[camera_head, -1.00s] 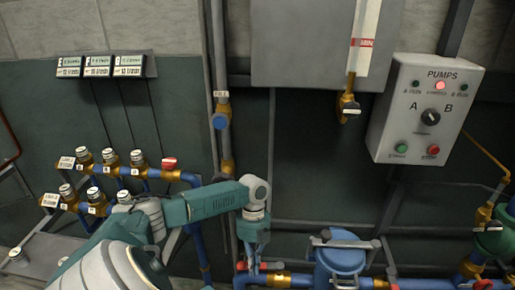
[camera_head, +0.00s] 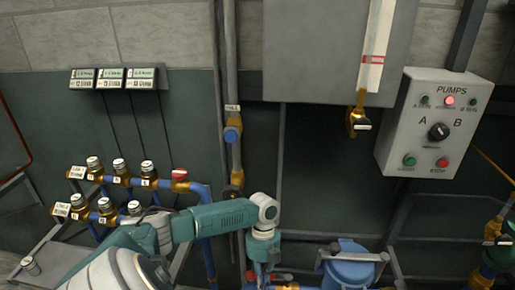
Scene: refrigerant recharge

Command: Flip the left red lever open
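A red lever (camera_head: 284,277) sits on the blue and brass pipe at the bottom edge, left of the blue pump-like housing. My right gripper is not in view.
A blue housing (camera_head: 347,265) with a grey bar handle stands just right of the gripper. A vertical pipe with a blue knob (camera_head: 232,134) rises behind. Brass valves (camera_head: 120,178) and a red-topped valve (camera_head: 180,176) are at left. The PUMPS panel (camera_head: 438,122) hangs at right.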

